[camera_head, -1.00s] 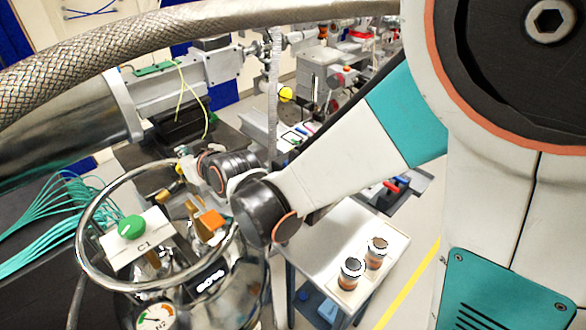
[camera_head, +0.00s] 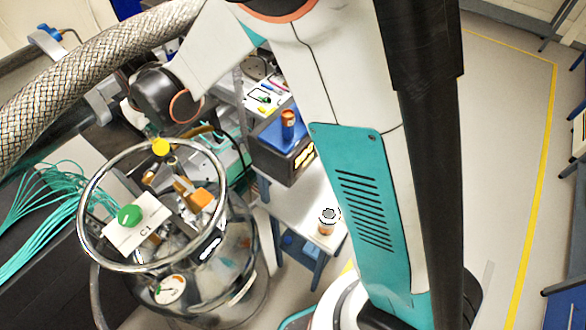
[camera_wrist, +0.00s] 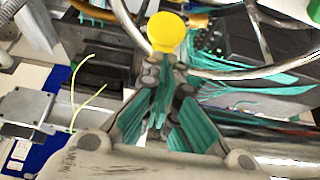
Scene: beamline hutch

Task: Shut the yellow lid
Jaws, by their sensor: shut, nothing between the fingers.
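The yellow lid (camera_wrist: 167,32) is a round disc seen face-on in the wrist view, just beyond my fingertips. My gripper (camera_wrist: 164,66) is shut and empty, its fingers meeting right below the disc; whether they touch it I cannot tell. In the head view a small yellow disc (camera_head: 160,147) shows at the far rim of the round metal ring on the steel vessel (camera_head: 215,262), likely the same lid. My fingers are hidden there behind my dark arm joint. The lid's hinge and opening are not clear.
The vessel carries a ring handle (camera_head: 84,215), a green knob (camera_head: 130,215) and a gauge (camera_head: 170,289). A braided hose (camera_head: 95,65) crosses above, and teal cables (camera_head: 45,205) lie left. A white cart (camera_head: 285,205) holds a jar (camera_head: 327,221). Open floor lies right.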

